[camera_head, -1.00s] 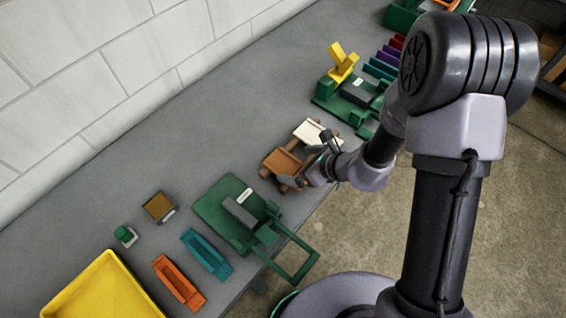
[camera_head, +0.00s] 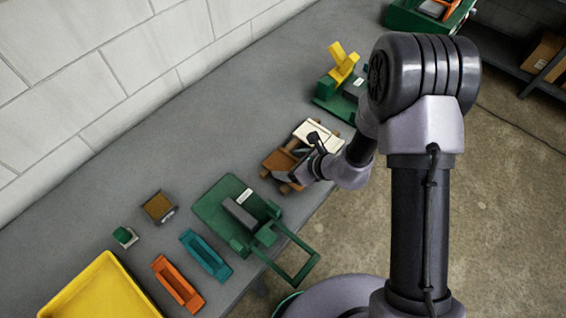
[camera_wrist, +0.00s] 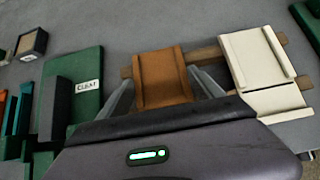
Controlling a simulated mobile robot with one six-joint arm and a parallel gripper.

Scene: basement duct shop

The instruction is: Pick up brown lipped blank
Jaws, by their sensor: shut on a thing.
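The brown lipped blank (camera_wrist: 162,78) lies on wooden rails (camera_wrist: 208,54), its raised lips along two sides, between my gripper's fingers in the wrist view. In the head view the brown blank (camera_head: 277,160) is partly hidden by my wrist. My gripper (camera_wrist: 163,92) is shut on the brown blank, one finger along each side. The blank still appears to be at the rails; I cannot tell whether it is lifted clear.
Cream lipped blanks (camera_wrist: 255,60) sit on the same rails, close to the right finger. A green labelled fixture (camera_wrist: 82,85) with a dark block stands on the left. Teal (camera_head: 206,256) and orange (camera_head: 178,284) channels and a yellow tray (camera_head: 100,290) lie farther left on the bench.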

